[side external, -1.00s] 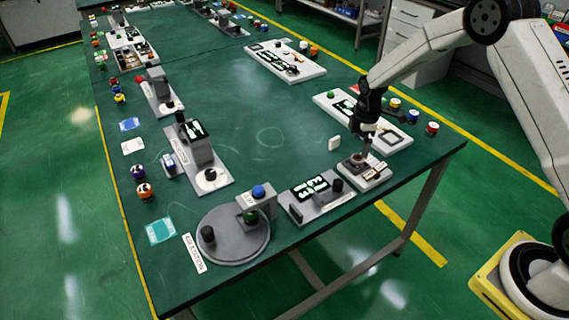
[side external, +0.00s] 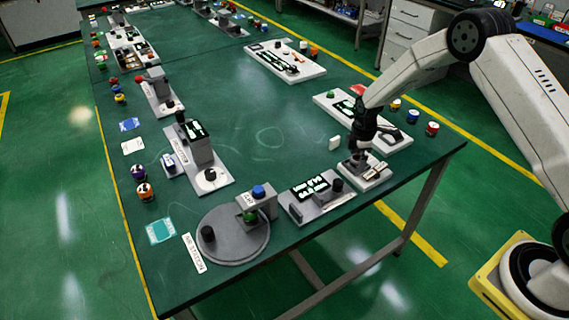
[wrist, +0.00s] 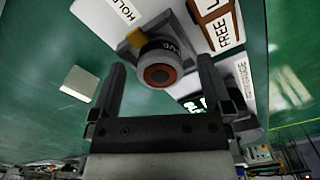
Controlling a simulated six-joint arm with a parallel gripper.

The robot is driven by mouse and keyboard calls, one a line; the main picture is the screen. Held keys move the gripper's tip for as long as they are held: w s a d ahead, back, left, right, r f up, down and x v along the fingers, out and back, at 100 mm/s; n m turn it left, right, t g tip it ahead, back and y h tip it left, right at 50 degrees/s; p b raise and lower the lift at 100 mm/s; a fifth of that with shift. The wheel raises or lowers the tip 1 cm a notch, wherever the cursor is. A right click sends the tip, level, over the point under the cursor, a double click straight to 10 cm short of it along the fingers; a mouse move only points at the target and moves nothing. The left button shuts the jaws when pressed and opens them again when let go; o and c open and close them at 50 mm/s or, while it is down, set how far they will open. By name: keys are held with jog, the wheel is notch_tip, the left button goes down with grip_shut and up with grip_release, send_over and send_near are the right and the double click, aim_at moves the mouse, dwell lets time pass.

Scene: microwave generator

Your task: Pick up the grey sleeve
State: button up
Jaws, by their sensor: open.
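In the wrist view a round grey sleeve-like piece (wrist: 160,52), with light lettering on its side and a reddish-brown centre, sits on a white board (wrist: 190,38). My gripper (wrist: 162,66) is open, with one finger on either side of this piece. I cannot tell whether either finger touches it. In the side view my gripper (side external: 357,158) is low over the small white board (side external: 378,175) near the table's right edge. The piece is mostly hidden there by the gripper.
A small white block (side external: 335,143) stands on the table left of my gripper. A board with a lit display (side external: 309,187) is at its lower left. A longer white board (side external: 335,104) lies behind. The table's middle is clear.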

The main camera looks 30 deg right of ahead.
jog(key=shift+c, duration=0.2)
grip_shut()
dwell(0.3)
jog(key=shift+r, duration=0.15)
jog(key=shift+r, duration=0.8)
jog(key=s+a+r, duration=0.2)
jog(key=s+r, duration=0.9)
jog(key=s, duration=0.2)
jog(key=shift+s, duration=0.4)
jog(key=shift+r, duration=0.1)
